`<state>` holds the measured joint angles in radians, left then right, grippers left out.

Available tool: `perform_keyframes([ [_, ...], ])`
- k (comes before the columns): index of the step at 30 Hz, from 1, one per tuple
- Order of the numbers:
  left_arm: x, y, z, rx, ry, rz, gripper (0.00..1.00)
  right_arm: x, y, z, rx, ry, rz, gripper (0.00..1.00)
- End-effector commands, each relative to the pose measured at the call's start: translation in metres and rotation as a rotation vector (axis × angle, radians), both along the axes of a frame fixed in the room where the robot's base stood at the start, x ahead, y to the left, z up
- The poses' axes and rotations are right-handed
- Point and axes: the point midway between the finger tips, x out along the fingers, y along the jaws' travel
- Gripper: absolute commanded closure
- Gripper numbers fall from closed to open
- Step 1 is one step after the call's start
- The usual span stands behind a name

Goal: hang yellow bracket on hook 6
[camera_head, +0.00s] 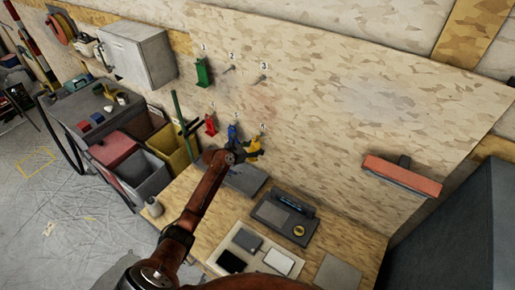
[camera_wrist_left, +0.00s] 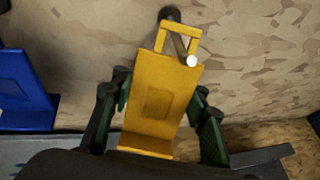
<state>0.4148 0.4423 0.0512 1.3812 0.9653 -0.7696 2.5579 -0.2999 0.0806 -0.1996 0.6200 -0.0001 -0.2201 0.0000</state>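The yellow bracket (camera_head: 254,146) is at the board's lower row, under the rightmost label, the hook 6 place. In the left wrist view the bracket (camera_wrist_left: 162,95) is slightly tilted. The hook (camera_wrist_left: 180,42) passes through its top opening, and the pale tip shows in front of the frame. My left gripper (camera_head: 240,154) is at the bracket. In the wrist view its fingers (camera_wrist_left: 160,108) stand on both sides of the bracket, with visible gaps, so it looks open. The bracket's lower end is partly hidden by the gripper body. My right gripper is not in view.
A blue bracket (camera_head: 233,131) hangs close to the left, with a red one (camera_head: 210,124) beyond it. A green bracket (camera_head: 203,72) hangs above. Two upper hooks (camera_head: 229,69) are bare. The workbench (camera_head: 205,220) below holds a dark device (camera_head: 284,216) and small flat items.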

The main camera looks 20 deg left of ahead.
Motion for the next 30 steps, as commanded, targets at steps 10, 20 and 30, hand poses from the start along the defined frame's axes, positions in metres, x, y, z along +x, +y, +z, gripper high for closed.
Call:
perform_keyframes([
  [10, 0.000, 0.000, 0.001, 0.000, -0.001, 0.000, 0.48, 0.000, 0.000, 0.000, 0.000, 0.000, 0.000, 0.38],
  [20, 0.000, 0.000, 0.000, 0.000, 0.000, 0.000, 0.38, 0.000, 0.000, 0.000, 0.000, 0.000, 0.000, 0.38],
  [30, -0.025, 0.011, 0.010, 0.002, 0.000, 0.001, 0.38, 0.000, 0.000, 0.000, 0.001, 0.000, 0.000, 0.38],
])
